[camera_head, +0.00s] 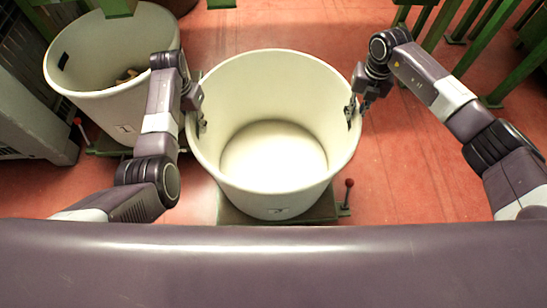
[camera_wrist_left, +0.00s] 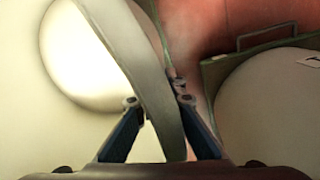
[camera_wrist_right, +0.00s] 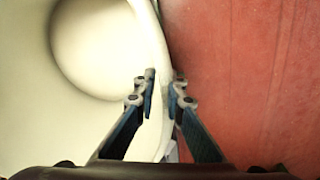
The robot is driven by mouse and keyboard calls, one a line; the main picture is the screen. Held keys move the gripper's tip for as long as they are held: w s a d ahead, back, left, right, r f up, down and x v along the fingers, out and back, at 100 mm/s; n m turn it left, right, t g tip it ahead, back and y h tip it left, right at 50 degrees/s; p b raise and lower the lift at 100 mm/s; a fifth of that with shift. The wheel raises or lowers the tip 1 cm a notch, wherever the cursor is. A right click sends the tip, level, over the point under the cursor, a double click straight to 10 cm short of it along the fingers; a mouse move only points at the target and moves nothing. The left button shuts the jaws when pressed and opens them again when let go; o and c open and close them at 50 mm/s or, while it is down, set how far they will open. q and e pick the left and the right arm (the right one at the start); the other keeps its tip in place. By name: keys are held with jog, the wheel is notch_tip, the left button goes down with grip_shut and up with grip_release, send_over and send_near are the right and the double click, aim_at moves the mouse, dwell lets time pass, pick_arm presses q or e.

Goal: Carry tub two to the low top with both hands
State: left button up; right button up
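The big cream tub (camera_head: 272,203) stands upright in the middle of the head view. It looks empty, with a pale round floor inside. A small label on its front is too small to read; I take it as tub two. My left gripper (camera_head: 200,122) straddles its left wall, one finger inside and one outside, and looks shut on it; the left wrist view shows the wall (camera_wrist_left: 130,45) between the fingers. My right gripper (camera_head: 355,105) straddles the right wall beside a dark slot. The right wrist view shows the rim (camera_wrist_right: 148,25) between closely set fingers.
A second cream tub (camera_head: 110,105) with some corks stands close on the left. Green legs (camera_head: 480,50) stand at upper right. Red floor (camera_head: 400,165) is clear on the right.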

aim_at(194, 115)
pick_arm(q)
grip_shut()
pick_arm(e)
grip_shut()
pick_arm(q)
jog(key=shift+w+r, duration=0.1)
jog(key=shift+r, duration=0.1)
pick_arm(e)
jog(key=shift+w+r, duration=0.1)
jog(key=shift+r, duration=0.05)
